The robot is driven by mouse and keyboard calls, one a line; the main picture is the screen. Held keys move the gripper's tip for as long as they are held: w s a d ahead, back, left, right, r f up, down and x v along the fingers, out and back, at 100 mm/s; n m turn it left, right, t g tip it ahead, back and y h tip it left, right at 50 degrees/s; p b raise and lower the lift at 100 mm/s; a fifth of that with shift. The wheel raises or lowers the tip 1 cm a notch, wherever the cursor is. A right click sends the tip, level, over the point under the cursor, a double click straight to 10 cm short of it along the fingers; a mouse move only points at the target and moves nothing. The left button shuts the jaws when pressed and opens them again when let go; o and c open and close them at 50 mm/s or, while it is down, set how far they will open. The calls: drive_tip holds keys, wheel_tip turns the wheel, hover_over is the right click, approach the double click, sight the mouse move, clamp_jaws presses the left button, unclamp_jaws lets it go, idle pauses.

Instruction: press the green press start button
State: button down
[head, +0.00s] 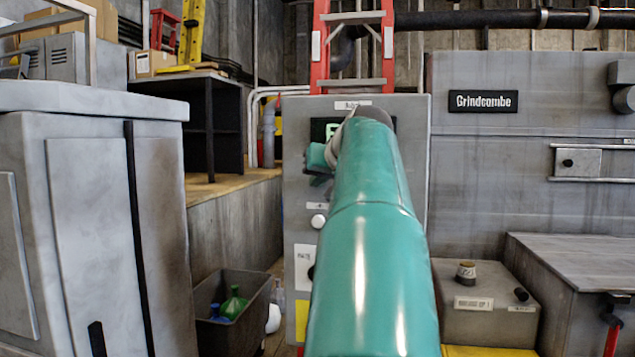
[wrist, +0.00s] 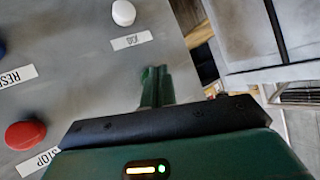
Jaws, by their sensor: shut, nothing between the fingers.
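A grey control panel (head: 300,180) stands ahead of me, mostly behind my teal arm. In the wrist view the panel face (wrist: 75,90) bears a red button (wrist: 25,135) labelled STOP, a white button (wrist: 123,12) labelled JOG and a blue button (wrist: 2,48) at the left edge. My gripper (wrist: 156,72) has its green fingers shut and empty, pointing at the panel's edge area below the JOG label. I cannot make out a green start button in either view. In the head view my arm hides my fingers and much of the panel.
A grey cabinet (head: 90,200) stands at left. A dark bin (head: 232,310) with green and blue bottles sits on the floor between it and the panel. The Grindcombe machine (head: 490,165) stands at right, with a grey box (head: 488,310) before it. A red ladder (head: 352,50) rises behind.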

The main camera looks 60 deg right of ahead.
drive_tip(key=shift+s+a, duration=0.25)
drive_tip(key=shift+a, duration=0.35)
drive_tip(key=shift+s+a, duration=0.35)
drive_tip(key=shift+a, duration=0.4)
drive_tip(key=shift+s+a, duration=0.3)
drive_tip(key=shift+a, duration=0.5)
drive_tip(key=shift+s+a, duration=0.35)
drive_tip(key=shift+a, duration=0.4)
